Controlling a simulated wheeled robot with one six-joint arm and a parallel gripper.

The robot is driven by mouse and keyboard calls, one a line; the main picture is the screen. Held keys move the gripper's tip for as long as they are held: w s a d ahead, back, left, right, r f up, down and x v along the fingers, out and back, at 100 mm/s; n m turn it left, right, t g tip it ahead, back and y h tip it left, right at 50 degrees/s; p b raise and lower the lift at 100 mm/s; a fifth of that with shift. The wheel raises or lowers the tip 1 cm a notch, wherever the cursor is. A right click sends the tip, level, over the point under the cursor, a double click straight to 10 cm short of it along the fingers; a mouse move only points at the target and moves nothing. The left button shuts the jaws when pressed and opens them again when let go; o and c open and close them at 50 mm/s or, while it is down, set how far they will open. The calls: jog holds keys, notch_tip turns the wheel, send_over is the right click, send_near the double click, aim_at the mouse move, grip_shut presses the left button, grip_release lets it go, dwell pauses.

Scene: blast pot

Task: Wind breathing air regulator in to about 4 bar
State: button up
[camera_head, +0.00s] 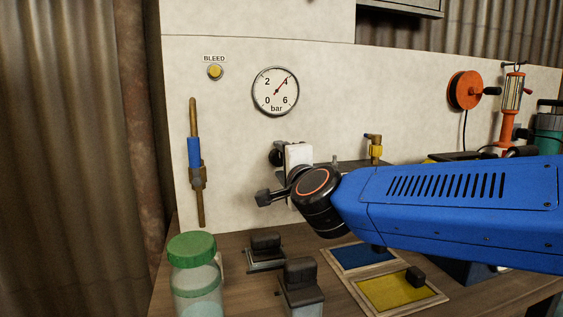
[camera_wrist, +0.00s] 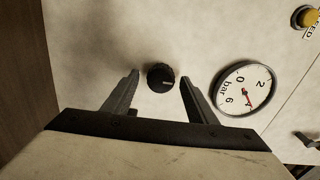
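The regulator knob (camera_wrist: 160,77) is black and round with a pale mark, on the pale panel in the wrist view. My gripper (camera_wrist: 159,80) is open, with one finger on each side of the knob and a visible gap on both sides. How far the fingertips are from the panel is hard to tell. The round bar gauge (camera_head: 275,91) is above the knob, and its red needle points at about 4. The gauge also shows in the wrist view (camera_wrist: 245,88). In the head view my gripper and arm mostly hide the knob.
A yellow BLEED button (camera_head: 215,72) is at the panel's upper left. A blue-handled pipe valve (camera_head: 195,153) is left of my gripper. The bench below holds a green-lidded jar (camera_head: 193,252), dark-topped blocks (camera_head: 301,280) and a blue-and-yellow tray (camera_head: 437,300).

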jog(key=v, duration=1.7)
jog(key=shift+s, duration=0.2)
jog(key=shift+r, duration=0.1)
